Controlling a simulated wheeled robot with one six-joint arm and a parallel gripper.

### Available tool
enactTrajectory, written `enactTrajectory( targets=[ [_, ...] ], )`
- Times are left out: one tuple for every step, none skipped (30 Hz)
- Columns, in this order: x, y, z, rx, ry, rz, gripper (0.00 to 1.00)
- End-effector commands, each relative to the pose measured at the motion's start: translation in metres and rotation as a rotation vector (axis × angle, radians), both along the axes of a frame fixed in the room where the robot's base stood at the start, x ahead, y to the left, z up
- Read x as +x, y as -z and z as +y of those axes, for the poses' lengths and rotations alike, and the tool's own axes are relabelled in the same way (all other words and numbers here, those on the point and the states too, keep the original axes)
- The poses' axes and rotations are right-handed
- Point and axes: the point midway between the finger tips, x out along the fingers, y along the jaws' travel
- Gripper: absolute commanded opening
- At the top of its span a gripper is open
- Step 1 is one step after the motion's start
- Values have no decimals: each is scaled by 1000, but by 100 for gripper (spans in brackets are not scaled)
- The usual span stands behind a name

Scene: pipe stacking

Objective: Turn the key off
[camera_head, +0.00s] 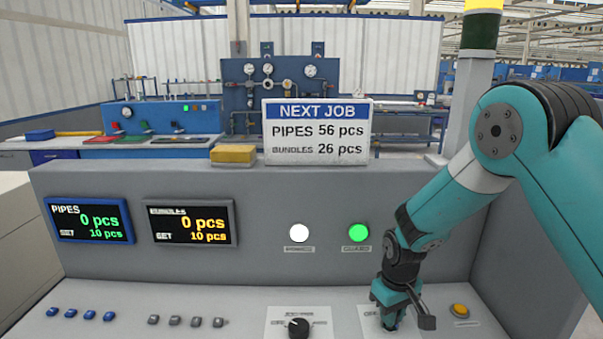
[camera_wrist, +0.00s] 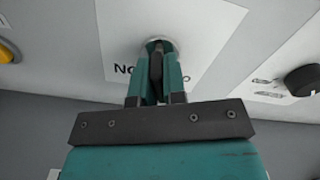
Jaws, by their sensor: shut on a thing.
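The key (camera_wrist: 156,66) is a dark upright piece in a round pale switch (camera_wrist: 159,42) on a white label plate (camera_wrist: 200,30) in the wrist view. My gripper (camera_wrist: 158,80) has its two teal fingers on either side of the key and is shut on it. In the head view my gripper (camera_head: 389,318) points down at the right part of the console, over the same white plate (camera_head: 370,322). The fingers hide the key there and cover part of the plate's lettering. The key's exact angle is hard to tell.
A black rotary knob (camera_head: 298,327) sits left of my gripper and a yellow button (camera_head: 460,310) to its right. A white lamp (camera_head: 299,233) and a lit green lamp (camera_head: 358,233) are on the upright panel. Two counter displays (camera_head: 90,221) (camera_head: 190,223) stand at left.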

Motion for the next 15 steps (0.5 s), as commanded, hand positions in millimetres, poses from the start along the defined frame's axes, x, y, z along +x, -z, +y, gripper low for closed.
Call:
enactTrajectory(
  targets=[
    [0,0,0,0,0,0,0],
    [0,0,0,0,0,0,0],
    [0,0,0,0,0,0,0],
    [0,0,0,0,0,0,0],
    [0,0,0,0,-1,0,0],
    [0,0,0,0,-12,0,0],
    [0,0,0,0,-29,0,0],
    [0,0,0,0,-58,0,0],
    [0,-1,0,0,-107,0,0],
    [0,-1,0,0,-147,0,0],
    [0,-1,0,0,-184,0,0],
    [0,-1,0,0,-227,0,0],
    [0,-1,0,0,-254,0,0],
    [0,0,0,0,-276,0,0],
    [0,0,0,0,-295,0,0]
  ],
)
